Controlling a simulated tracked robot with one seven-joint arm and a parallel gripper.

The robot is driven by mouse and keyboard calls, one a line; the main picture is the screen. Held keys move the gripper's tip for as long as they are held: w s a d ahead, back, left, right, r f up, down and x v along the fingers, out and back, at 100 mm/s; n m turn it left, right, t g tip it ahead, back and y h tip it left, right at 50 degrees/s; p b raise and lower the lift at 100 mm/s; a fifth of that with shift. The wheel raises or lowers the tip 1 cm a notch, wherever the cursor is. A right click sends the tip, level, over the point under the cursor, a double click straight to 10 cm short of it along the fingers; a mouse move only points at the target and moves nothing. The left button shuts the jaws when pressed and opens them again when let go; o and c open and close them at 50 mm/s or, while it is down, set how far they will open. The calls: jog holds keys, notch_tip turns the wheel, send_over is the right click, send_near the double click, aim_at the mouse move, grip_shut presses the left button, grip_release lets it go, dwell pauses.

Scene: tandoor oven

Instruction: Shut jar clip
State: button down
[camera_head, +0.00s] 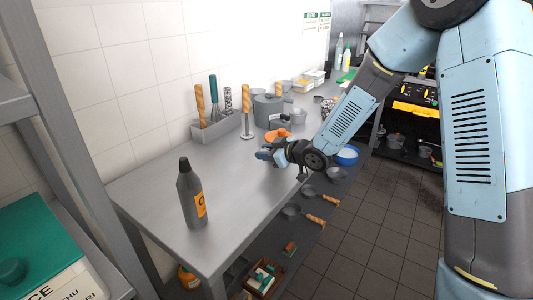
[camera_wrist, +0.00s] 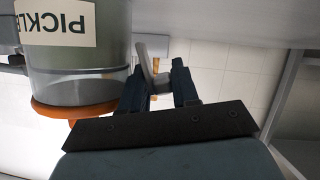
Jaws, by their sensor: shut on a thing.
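The pickle jar (camera_wrist: 80,60) appears upside down at the left of the wrist view, with a "PICKLE" label, a clear band and an orange lid (camera_wrist: 72,112). In the head view the orange lid (camera_head: 275,135) shows just behind my gripper (camera_head: 264,153), low over the steel counter; my arm hides much of the jar. In the wrist view my gripper (camera_wrist: 158,88) is beside the lid, its dark fingers closed on a grey piece that looks like the jar clip (camera_wrist: 147,60). The clip's exact angle against the lid is hard to tell.
A dark bottle with an orange label (camera_head: 192,195) stands on the counter (camera_head: 150,185) at the near left. A utensil holder (camera_head: 215,128) and a grey pot (camera_head: 267,110) stand along the wall. The counter's middle is clear.

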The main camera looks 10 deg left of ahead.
jog(key=c, duration=1)
grip_release()
jog(key=shift+c, duration=0.2)
